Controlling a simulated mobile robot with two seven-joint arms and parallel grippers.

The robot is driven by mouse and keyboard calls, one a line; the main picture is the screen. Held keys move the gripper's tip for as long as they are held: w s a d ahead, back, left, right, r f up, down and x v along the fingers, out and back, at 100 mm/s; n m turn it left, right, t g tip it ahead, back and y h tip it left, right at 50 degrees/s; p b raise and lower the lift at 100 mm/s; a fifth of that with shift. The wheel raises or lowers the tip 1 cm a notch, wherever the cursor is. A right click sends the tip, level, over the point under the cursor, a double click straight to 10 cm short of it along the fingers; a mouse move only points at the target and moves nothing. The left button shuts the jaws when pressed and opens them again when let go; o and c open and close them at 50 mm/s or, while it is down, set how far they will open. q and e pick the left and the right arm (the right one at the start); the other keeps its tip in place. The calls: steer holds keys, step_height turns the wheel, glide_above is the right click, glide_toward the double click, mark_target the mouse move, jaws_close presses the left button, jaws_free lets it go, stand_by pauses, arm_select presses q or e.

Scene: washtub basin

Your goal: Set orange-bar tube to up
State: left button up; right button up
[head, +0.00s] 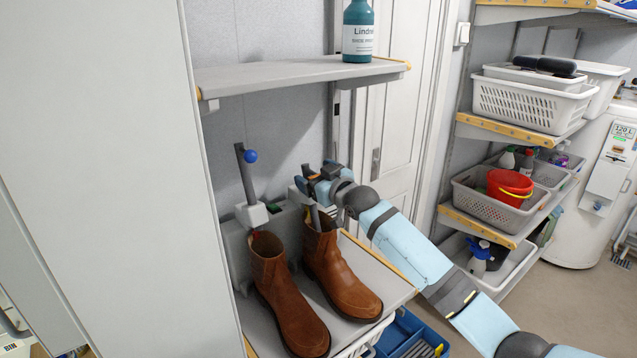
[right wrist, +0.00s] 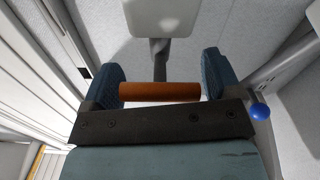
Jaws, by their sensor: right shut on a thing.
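My right gripper (head: 318,178) is at the right side of the boot dryer (head: 238,248), above the right-hand boot. In the right wrist view its two blue-grey fingers are shut on the orange bar (right wrist: 160,91), which lies crosswise between them. The grey tube (right wrist: 159,62) runs from behind the bar to a pale block (right wrist: 165,16). In the head view the gripper hides the bar, so I cannot tell the tube's exact angle. The other tube, with a blue ball (head: 250,156), stands nearly upright on the left. My left gripper is not in view.
Two brown boots, left (head: 287,290) and right (head: 338,272), stand on the lower shelf (head: 392,279) close in front of the dryer. An upper shelf (head: 300,76) with a teal bottle (head: 358,32) hangs above. A tall pale panel (head: 100,150) blocks the left side.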

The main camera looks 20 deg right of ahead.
steer(key=r+p, duration=0.1)
steer(key=r, duration=0.2)
steer(key=w+r+p, duration=0.1)
steer(key=r, duration=0.2)
steer(key=w+a+r+p, duration=0.1)
steer(key=r, duration=0.2)
steer(key=shift+w, duration=0.25)
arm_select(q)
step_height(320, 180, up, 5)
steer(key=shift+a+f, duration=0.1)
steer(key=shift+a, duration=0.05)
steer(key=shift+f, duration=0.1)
arm_select(e)
steer(key=o, duration=1.1)
steer(key=shift+s, duration=0.1)
arm_select(q)
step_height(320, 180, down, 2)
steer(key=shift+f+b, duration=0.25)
steer(key=shift+b, duration=0.85)
arm_select(e)
steer(key=v, duration=1.3)
steer(key=shift+s+d, duration=0.15)
steer(key=shift+s, duration=0.15)
